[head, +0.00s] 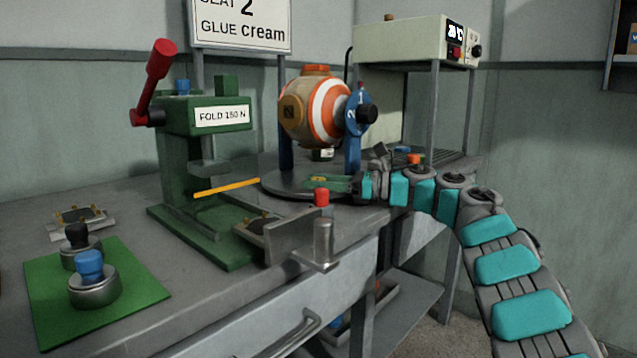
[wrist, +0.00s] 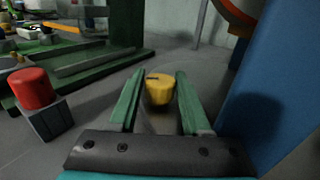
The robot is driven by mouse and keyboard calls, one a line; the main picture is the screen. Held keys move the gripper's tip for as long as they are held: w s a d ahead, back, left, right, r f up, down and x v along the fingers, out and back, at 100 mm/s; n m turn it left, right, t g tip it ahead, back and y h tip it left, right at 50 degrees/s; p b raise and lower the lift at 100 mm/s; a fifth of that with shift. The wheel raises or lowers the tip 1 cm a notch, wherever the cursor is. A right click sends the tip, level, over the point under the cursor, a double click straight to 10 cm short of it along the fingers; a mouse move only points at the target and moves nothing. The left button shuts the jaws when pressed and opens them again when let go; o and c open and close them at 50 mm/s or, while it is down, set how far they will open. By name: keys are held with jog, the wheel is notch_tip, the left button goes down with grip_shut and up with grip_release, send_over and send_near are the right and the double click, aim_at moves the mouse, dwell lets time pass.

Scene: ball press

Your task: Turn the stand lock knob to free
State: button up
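The ball stand has blue posts (head: 286,150), a round grey base (head: 285,185) and an orange and white striped ball (head: 318,105). In the wrist view, a short yellow knob (wrist: 160,88) with a dark mark on top stands between the fingertips of my gripper (wrist: 158,85). The gripper is open, with gaps showing on both sides of the knob. In the head view my gripper (head: 332,185) lies low over the base, and the yellow knob is hard to make out.
A blue post (wrist: 278,90) stands close on the right of my gripper. A red-capped block (wrist: 36,95) is at the left. The green press (head: 215,120) with its red lever (head: 157,70) stands left of the stand. A cream box (head: 415,45) on a frame is behind.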

jog(key=o, duration=0.3)
jog(key=shift+o, duration=0.2)
jog(key=shift+m+t+h+b, duration=0.4)
jog(key=shift+m+t+b, duration=0.75)
jog(key=shift+t, duration=0.65)
